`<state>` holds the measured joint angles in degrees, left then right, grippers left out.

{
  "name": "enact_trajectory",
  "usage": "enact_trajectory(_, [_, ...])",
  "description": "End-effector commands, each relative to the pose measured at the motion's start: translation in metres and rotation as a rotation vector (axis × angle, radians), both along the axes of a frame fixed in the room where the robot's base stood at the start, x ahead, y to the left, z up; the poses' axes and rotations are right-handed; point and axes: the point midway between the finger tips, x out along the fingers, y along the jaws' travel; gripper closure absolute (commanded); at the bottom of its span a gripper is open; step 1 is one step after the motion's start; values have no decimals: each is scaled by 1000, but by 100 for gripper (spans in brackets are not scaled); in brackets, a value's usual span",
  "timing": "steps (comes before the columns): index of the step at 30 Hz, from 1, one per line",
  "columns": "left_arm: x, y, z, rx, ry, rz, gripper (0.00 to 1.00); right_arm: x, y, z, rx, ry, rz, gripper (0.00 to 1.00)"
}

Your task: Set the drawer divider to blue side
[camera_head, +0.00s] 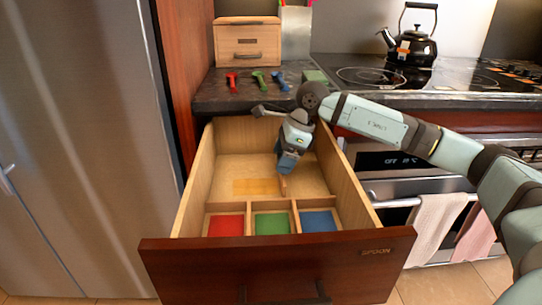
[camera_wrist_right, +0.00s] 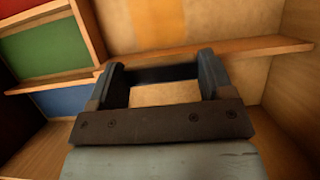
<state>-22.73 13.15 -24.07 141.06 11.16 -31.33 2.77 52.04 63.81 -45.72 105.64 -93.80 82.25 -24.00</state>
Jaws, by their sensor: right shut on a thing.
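The open wooden drawer (camera_head: 195,195) has red (camera_head: 226,225), green (camera_head: 271,224) and blue (camera_head: 318,221) compartments along its front. The divider (camera_head: 283,185) is a thin wooden strip running back from about the partition between green and blue. In the right wrist view the divider (camera_wrist_right: 265,48) passes at the fingertips, with the green (camera_wrist_right: 45,48) and blue (camera_wrist_right: 65,99) compartments to the left. My right gripper (camera_head: 287,168) reaches down into the drawer and is shut on the divider; its fingers (camera_wrist_right: 158,75) partly hide it. My left gripper is not in view.
An orange patch (camera_head: 256,187) lies on the drawer floor. Small red (camera_head: 232,80), green (camera_head: 259,80) and blue (camera_head: 281,81) items lie on the dark counter (camera_head: 215,97) behind, beside a wooden box (camera_head: 247,43). A kettle (camera_head: 411,45) stands on the stove. A fridge (camera_head: 80,140) stands left.

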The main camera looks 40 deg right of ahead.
Motion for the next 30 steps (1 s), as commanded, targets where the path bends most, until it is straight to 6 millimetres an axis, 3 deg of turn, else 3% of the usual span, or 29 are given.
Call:
enact_trajectory(3, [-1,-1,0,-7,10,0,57,-13,-21,-1,-3,3,-4,68])
enact_trajectory(6, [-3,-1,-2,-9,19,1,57,-18,-29,0,-2,1,-2,68])
enact_trajectory(16, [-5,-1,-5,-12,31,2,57,-19,-31,1,0,-1,0,68])
enact_trajectory(17, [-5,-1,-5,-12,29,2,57,-19,-31,1,0,-1,0,19])
enact_trajectory(19, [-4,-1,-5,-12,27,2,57,-19,-31,0,-1,0,0,3])
enact_trajectory(30, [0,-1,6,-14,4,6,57,-21,-34,10,-1,0,0,0])
